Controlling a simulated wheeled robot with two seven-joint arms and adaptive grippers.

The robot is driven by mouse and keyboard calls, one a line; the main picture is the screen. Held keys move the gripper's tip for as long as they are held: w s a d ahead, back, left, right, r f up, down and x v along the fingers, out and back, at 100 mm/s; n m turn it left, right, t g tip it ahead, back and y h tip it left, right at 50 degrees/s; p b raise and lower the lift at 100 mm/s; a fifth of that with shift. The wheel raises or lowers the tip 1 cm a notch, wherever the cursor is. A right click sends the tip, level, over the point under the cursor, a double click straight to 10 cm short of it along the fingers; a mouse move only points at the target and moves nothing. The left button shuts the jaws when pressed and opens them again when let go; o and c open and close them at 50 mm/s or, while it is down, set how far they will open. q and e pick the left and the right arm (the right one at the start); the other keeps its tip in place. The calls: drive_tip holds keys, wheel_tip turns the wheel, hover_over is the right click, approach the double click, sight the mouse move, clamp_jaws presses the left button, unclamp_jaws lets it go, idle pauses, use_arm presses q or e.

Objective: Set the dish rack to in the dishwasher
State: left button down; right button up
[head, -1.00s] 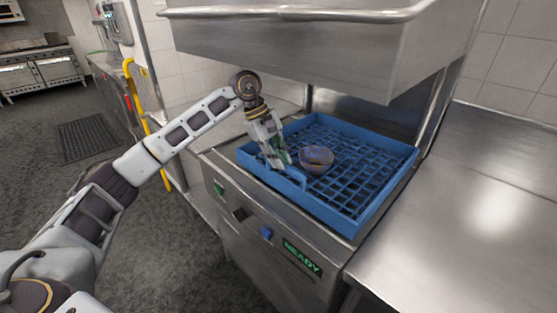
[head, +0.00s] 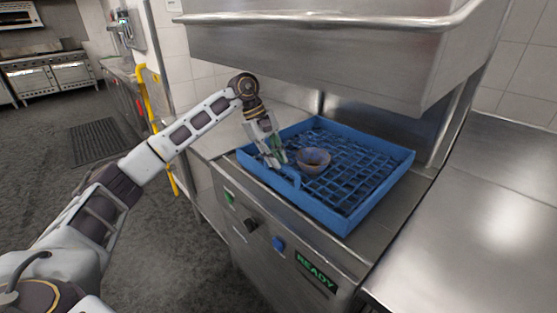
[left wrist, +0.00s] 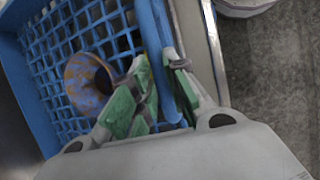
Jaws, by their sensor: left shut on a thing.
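The dish rack (head: 383,188) is a blue square tray with a grid floor. It lies on the bed of the dishwasher (head: 262,262), under the raised steel hood (head: 300,45). My left gripper (head: 277,158) is shut on the rack's front rim near its left end. In the left wrist view the green-padded fingers (left wrist: 160,72) sit on either side of the blue rim (left wrist: 152,35). A brownish-blue bowl (head: 313,160) rests in the rack beside the gripper; it also shows in the left wrist view (left wrist: 88,82). My right gripper is out of view.
A bare steel counter (head: 470,220) adjoins the dishwasher on the right. The front panel has knobs and a green READY display (head: 315,271). A yellow rail (head: 148,110) stands at the left. The floor at left is open, with a dark mat (head: 98,140).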

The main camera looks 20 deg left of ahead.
use_arm(q)
drive_tip(key=c, duration=1.4)
unclamp_jaws()
drive_tip(key=shift+r, duration=0.1)
drive_tip(key=shift+a+r, duration=0.25)
drive_tip(key=shift+r, duration=0.25)
drive_tip(key=a, duration=0.4)
drive_tip(key=a+r, duration=0.1)
drive_tip(key=a, duration=0.7)
drive_tip(key=shift+s+a+r, duration=0.25)
drive_tip(key=shift+s+a, duration=0.05)
drive_tip(key=shift+a, duration=0.1)
drive_tip(key=shift+s, duration=0.1)
